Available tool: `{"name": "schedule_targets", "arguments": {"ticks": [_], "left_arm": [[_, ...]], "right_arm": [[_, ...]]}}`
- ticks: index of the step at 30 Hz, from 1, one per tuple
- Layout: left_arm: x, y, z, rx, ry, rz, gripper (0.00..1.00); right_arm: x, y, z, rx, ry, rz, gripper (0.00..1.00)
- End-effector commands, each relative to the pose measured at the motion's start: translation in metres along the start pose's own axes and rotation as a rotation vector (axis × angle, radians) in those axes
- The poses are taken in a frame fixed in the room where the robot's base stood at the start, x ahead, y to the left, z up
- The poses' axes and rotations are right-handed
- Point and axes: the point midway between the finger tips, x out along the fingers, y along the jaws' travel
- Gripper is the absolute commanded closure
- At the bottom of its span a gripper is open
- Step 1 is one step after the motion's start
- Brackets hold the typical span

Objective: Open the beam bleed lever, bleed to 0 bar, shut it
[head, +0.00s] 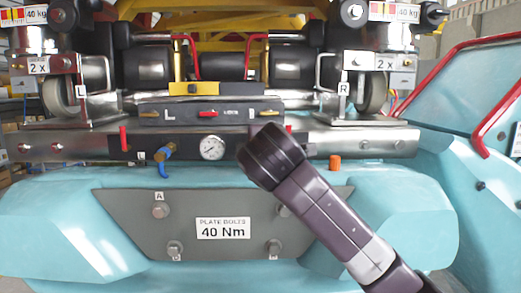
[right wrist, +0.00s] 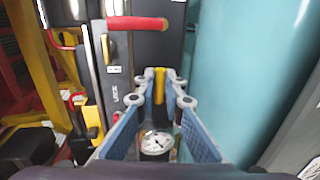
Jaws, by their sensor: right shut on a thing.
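A yellow lever (right wrist: 158,87) on the beam (head: 350,142) sits between the fingertips of my right gripper (right wrist: 159,92), which is shut on it. In the head view my right gripper (head: 270,152) covers that part of the beam, so the lever is hidden there. The round white pressure gauge (head: 212,147) is on the beam just left of my gripper. It also shows in the right wrist view (right wrist: 156,142), between the finger bases. Its needle is too small to read. My left gripper is not in view.
A brass fitting with a blue hose (head: 164,152) is left of the gauge. A red lever (head: 123,138) stands farther left; another red handle (right wrist: 137,23) is beyond my fingertips. An orange cap (head: 335,162) is to the right. A grey bolt plate (head: 120,208) is below.

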Motion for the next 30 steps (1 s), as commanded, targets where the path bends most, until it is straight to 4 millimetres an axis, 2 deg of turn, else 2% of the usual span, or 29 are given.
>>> {"name": "schedule_targets", "arguments": {"ticks": [8, 9, 13, 23, 26, 30], "left_arm": [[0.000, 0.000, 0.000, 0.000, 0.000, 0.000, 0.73], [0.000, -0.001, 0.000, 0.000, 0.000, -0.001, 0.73], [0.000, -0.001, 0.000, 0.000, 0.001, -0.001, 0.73], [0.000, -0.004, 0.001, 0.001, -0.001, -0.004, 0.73], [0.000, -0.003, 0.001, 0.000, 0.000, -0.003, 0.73], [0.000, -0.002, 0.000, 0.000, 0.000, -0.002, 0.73]], "right_arm": [[0.000, -0.002, 0.000, 0.001, 0.000, -0.004, 1.00], [0.000, -0.002, 0.000, 0.001, 0.000, -0.004, 0.88], [0.000, -0.001, 0.000, 0.001, 0.000, -0.003, 0.74], [-0.003, 0.000, -0.001, 0.000, 0.002, 0.000, 0.74], [-0.012, 0.000, -0.001, 0.000, 0.002, 0.001, 0.74], [-0.037, 0.001, -0.001, 0.000, 0.005, 0.003, 0.74]]}}
